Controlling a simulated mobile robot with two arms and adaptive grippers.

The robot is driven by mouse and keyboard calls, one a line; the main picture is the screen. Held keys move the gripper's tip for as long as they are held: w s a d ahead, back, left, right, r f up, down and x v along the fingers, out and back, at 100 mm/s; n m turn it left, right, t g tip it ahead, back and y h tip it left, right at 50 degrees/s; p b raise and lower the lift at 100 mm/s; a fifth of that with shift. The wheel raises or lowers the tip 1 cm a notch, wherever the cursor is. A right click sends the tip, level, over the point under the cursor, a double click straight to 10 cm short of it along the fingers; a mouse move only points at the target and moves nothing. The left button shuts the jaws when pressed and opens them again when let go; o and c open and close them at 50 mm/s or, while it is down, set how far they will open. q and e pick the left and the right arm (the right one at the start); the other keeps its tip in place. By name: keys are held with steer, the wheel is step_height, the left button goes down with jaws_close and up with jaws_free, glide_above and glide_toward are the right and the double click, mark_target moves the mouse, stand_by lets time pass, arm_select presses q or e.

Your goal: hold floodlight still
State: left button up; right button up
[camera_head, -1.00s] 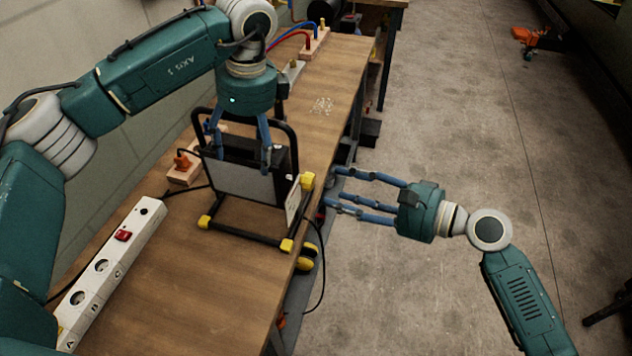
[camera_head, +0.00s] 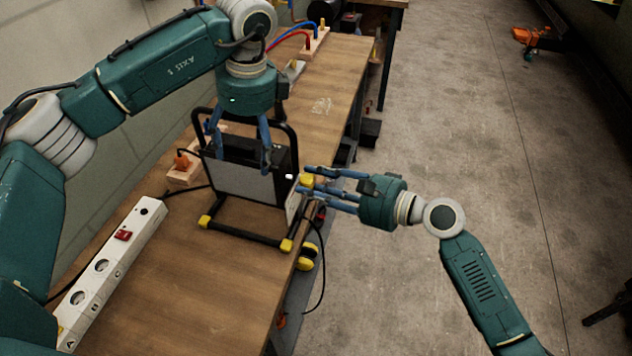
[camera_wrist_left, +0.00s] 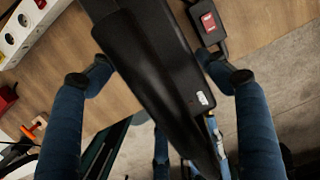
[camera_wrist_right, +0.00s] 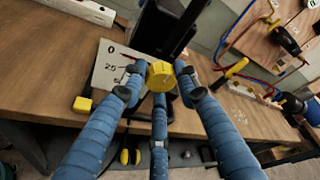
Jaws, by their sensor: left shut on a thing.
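The floodlight (camera_head: 240,183) stands upright on the bench in a black tube frame with yellow feet. My left gripper (camera_head: 238,150) comes from above and is shut on its black housing, which runs between the fingers in the left wrist view (camera_wrist_left: 160,65). A yellow knob (camera_head: 306,181) sits on the floodlight's right side, beside a pale plate with marks (camera_wrist_right: 112,68). My right gripper (camera_head: 306,184) is at that knob. In the right wrist view its fingers are spread around the yellow knob (camera_wrist_right: 160,75); contact is not clear.
The wooden bench (camera_head: 150,290) carries a white power strip (camera_head: 110,265) at the left and an orange plug on a wooden block (camera_head: 185,172). A black cable hangs off the right edge. Red and blue cables lie at the far end.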

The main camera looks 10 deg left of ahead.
steer(key=shift+n, duration=0.3)
steer(key=n+t, duration=0.1)
steer(key=n, duration=0.2)
steer(key=shift+f+y, duration=0.1)
steer(key=shift+y, duration=0.2)
steer(key=n+t+y, duration=0.1)
steer(key=n, duration=0.5)
steer(key=n+y, duration=0.1)
steer(key=n, duration=0.1)
steer(key=shift+f+n+t+y, duration=0.1)
steer(key=shift+n+t+y, duration=0.2)
steer(key=shift+n+t, duration=0.1)
steer(key=n+y, duration=0.1)
steer(key=n, duration=0.3)
steer(key=shift+d+n+g, duration=0.1)
steer(key=shift+n+g, duration=0.2)
steer(key=shift+g, duration=0.1)
arm_select(q)
steer(key=shift+a, duration=0.1)
arm_select(e)
steer(key=shift+n+y, duration=0.3)
steer(key=o, duration=1.1)
steer(key=shift+f, duration=0.15)
